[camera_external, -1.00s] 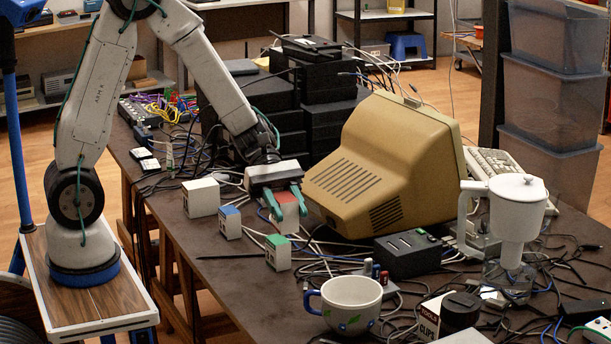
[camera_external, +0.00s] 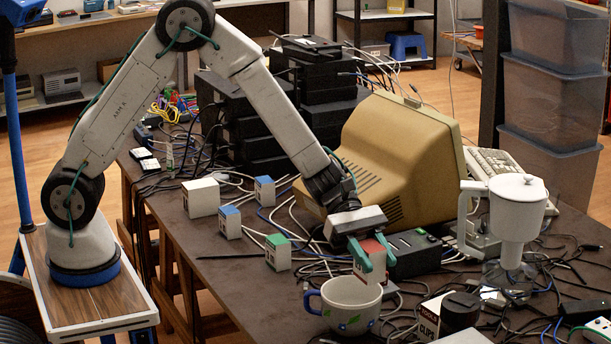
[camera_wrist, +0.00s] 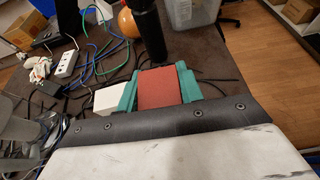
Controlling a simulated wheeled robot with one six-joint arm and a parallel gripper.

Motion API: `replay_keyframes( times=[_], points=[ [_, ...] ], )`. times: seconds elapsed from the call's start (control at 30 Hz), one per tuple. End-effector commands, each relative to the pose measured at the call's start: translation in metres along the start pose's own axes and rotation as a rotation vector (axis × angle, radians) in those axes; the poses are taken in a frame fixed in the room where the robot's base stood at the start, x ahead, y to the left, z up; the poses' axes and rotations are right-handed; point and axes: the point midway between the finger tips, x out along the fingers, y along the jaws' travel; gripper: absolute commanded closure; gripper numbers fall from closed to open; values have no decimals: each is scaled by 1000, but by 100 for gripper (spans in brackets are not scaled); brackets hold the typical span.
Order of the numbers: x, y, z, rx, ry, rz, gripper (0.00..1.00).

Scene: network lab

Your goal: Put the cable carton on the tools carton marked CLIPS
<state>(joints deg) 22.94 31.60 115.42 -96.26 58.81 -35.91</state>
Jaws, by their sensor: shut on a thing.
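The cable carton (camera_external: 372,248), a small white box with a red top, is in my gripper (camera_external: 371,266). The green fingers are shut on its two sides and hold it raised, just above and behind the white mug (camera_external: 352,303) in the external view. Its red top also fills the space between the fingers in the wrist view (camera_wrist: 158,88). The tools carton marked CLIPS (camera_external: 428,322) stands at the front of the table, right of the mug.
Cartons with green (camera_external: 278,252), blue (camera_external: 229,222) and white (camera_external: 201,198) tops stand to the left. A beige monitor (camera_external: 400,150) and black box (camera_external: 412,255) are behind my gripper. A white pitcher (camera_external: 514,215) stands right. Loose cables cover much of the table.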

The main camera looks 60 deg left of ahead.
Motion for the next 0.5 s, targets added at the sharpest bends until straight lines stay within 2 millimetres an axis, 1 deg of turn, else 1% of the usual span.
replay_keyframes(
  times=[0.07,0.17,0.5],
  points=[
    [4,4,-4,1,-1,0,90],
    [13,18,-3,2,-1,0,90],
    [59,96,6,4,-1,1,90]
  ],
)
